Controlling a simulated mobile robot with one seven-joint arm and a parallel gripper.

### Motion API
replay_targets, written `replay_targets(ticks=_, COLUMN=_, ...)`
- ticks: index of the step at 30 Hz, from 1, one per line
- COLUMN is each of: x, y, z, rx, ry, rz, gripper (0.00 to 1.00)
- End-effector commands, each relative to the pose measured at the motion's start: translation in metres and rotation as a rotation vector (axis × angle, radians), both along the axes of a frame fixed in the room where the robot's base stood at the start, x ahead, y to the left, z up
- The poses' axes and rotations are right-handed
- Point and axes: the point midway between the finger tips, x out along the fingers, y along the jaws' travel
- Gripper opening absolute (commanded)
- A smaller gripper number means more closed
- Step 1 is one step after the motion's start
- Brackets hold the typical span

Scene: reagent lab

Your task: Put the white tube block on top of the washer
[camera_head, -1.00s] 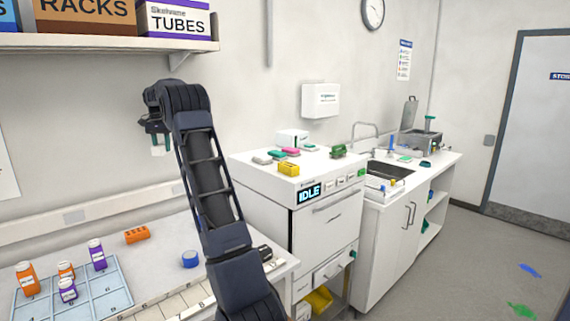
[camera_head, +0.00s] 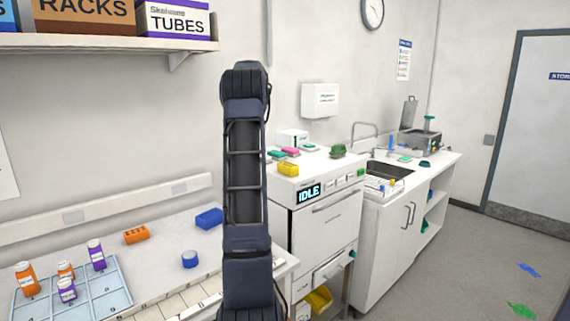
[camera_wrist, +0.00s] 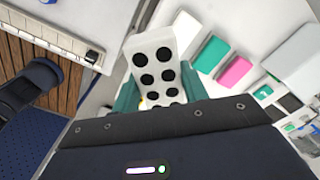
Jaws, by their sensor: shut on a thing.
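The white tube block (camera_wrist: 152,52), with several round black holes in its face, shows in the wrist view. My gripper (camera_wrist: 158,92) is shut on it, with teal fingers at its two sides. In the head view my own arm hides the gripper and the block. The washer (camera_head: 327,229) is the white machine right of my arm, its display reading IDLE. Its white top (camera_wrist: 205,20) shows in the wrist view to the right of the held block. I cannot tell the block's height above it.
On the washer top are a yellow block (camera_head: 288,169), a pink block (camera_head: 290,151), a teal block (camera_head: 275,154), a green item (camera_head: 338,151) and a white box (camera_head: 293,137). The bench at left holds a blue block (camera_head: 209,218), an orange rack (camera_head: 137,235) and a bottle tray (camera_head: 115,285).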

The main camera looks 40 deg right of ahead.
Motion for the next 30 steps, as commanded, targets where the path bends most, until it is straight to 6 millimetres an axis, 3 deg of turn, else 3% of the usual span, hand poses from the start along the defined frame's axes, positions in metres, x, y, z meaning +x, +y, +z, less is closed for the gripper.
replay_targets(ticks=1, x=-0.019, y=-0.017, z=0.006, rx=-0.001, ry=-0.003, rz=-0.08, gripper=0.17)
replay_targets(ticks=6, x=-0.075, y=-0.063, z=0.019, rx=0.0, ry=-0.006, rz=-0.344, gripper=0.17)
replay_targets(ticks=12, x=-0.131, y=-0.1, z=0.032, rx=0.001, ry=-0.008, rz=-0.596, gripper=0.17)
replay_targets(ticks=15, x=-0.149, y=-0.11, z=0.035, rx=0.002, ry=-0.008, rz=-0.677, gripper=0.17)
replay_targets(ticks=22, x=-0.165, y=-0.118, z=0.027, rx=0.004, ry=-0.007, rz=-0.748, gripper=0.17)
replay_targets(ticks=30, x=-0.165, y=-0.118, z=-0.029, rx=0.005, ry=-0.007, rz=-0.747, gripper=0.17)
